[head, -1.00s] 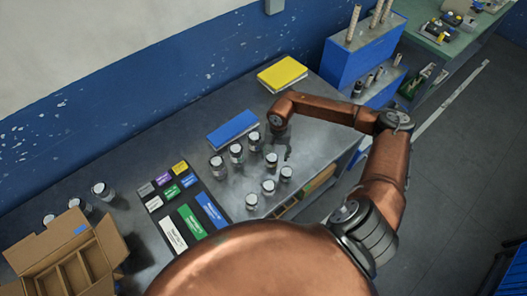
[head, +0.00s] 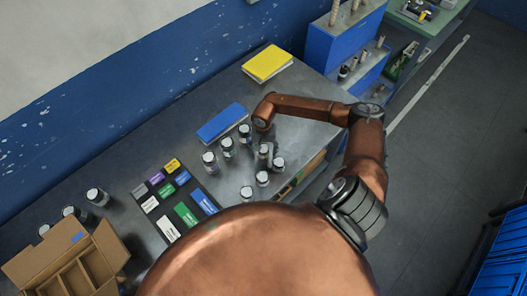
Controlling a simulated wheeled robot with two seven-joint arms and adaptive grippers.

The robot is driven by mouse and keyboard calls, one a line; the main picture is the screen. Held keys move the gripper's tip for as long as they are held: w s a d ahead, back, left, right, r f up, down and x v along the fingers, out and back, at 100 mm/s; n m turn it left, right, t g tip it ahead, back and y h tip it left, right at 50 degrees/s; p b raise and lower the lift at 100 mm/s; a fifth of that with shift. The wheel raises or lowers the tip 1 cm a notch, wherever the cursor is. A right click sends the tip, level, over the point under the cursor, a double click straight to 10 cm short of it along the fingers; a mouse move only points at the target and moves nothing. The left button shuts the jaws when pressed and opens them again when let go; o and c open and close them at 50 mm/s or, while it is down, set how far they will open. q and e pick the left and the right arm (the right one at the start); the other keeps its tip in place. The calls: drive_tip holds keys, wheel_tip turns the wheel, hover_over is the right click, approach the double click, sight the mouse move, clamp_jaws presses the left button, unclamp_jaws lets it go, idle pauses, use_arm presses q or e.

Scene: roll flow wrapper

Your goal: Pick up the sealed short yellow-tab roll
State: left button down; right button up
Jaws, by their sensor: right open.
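Several small grey rolls or canisters with white tops stand upright on the grey workbench, among them a left one (head: 209,162), a back one (head: 244,134), a right one (head: 278,164) and a front one (head: 246,194). I cannot tell which is the sealed short yellow-tab roll; tabs are too small to see. My right gripper (head: 266,157) points down among them, open. It overlaps the spot of one canister, which it mostly hides; I cannot tell if they touch. My left gripper is out of view.
A dark mat (head: 177,208) with coloured cards lies left of the canisters. A blue pad (head: 222,122) and a yellow pad (head: 267,63) lie behind. An open divided cardboard box (head: 33,262) stands front left, with more canisters (head: 97,196) nearby. A blue rack (head: 335,45) stands back right.

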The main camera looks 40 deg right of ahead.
drive_tip(key=shift+c, duration=0.2)
drive_tip(key=c, duration=1.3)
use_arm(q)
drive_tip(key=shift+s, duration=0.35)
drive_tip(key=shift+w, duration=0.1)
use_arm(e)
drive_tip(key=shift+r, duration=0.2)
